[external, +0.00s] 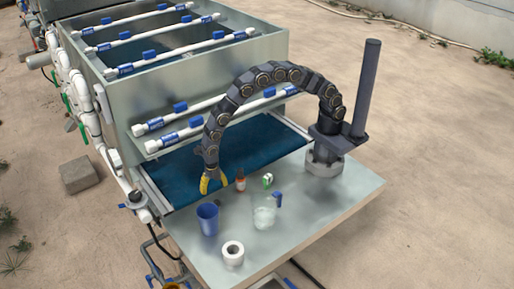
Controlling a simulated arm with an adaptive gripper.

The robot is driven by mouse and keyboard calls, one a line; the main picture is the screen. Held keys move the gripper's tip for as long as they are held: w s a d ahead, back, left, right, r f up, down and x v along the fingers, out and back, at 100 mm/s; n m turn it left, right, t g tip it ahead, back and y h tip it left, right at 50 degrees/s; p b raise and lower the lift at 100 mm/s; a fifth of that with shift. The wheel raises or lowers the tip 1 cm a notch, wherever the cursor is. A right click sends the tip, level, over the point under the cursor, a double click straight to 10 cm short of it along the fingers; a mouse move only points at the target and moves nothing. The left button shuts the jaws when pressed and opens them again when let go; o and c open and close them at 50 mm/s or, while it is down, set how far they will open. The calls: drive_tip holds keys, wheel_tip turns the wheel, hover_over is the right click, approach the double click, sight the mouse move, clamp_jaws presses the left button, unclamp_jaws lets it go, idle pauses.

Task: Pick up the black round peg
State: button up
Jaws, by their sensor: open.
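I cannot make out a black round peg among the objects on the steel tabletop (305,215). My gripper (213,183), with yellow fingertips, points down near the tabletop's back-left edge. It is open, and nothing shows between its fingers. It is just behind the blue cup (208,220) and left of the small brown bottle (240,181) in the picture. Its exact height above the surface is hard to tell.
A clear jug (264,216) with a blue handle, a white roll (232,253) and a small green-and-white item (267,180) stand on the tabletop. The blue belt (190,172) and metal tank (185,65) lie behind. The tabletop's right side is clear.

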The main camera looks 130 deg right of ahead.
sight(216, 202)
drive_tip(key=f, duration=0.7)
drive_tip(key=shift+a+f, duration=0.15)
drive_tip(key=shift+a, duration=0.05)
drive_tip(key=c, duration=0.9)
drive_tip(key=shift+o, duration=0.2)
